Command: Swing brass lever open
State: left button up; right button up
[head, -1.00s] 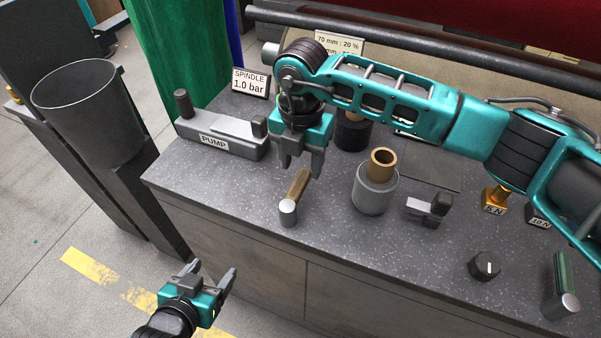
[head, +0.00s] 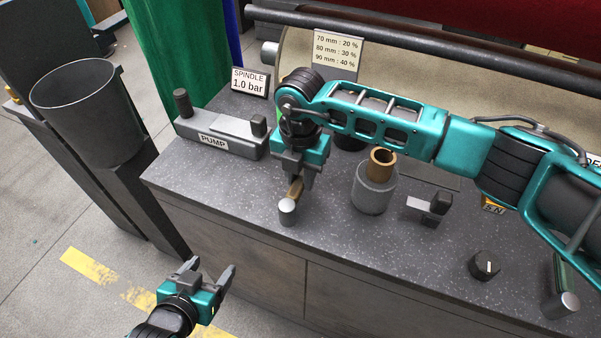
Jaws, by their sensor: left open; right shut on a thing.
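The brass lever (head: 296,190) is a short brass-coloured bar on a grey cylindrical pivot (head: 287,212) near the front edge of the counter. It points away from the edge, slightly to the right. My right gripper (head: 297,184), on the arm reaching in from the right, is shut on the brass lever from above and hides its far part. My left gripper (head: 208,273) is open and empty, low in front of the counter, apart from everything.
A grey PUMP block (head: 213,139) with dark handles stands left of the lever. A grey cylinder with a brass tube (head: 374,190), a small grey clamp (head: 429,206) and a black knob (head: 484,265) stand to the right. A dark bin (head: 84,117) is far left.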

grip_shut()
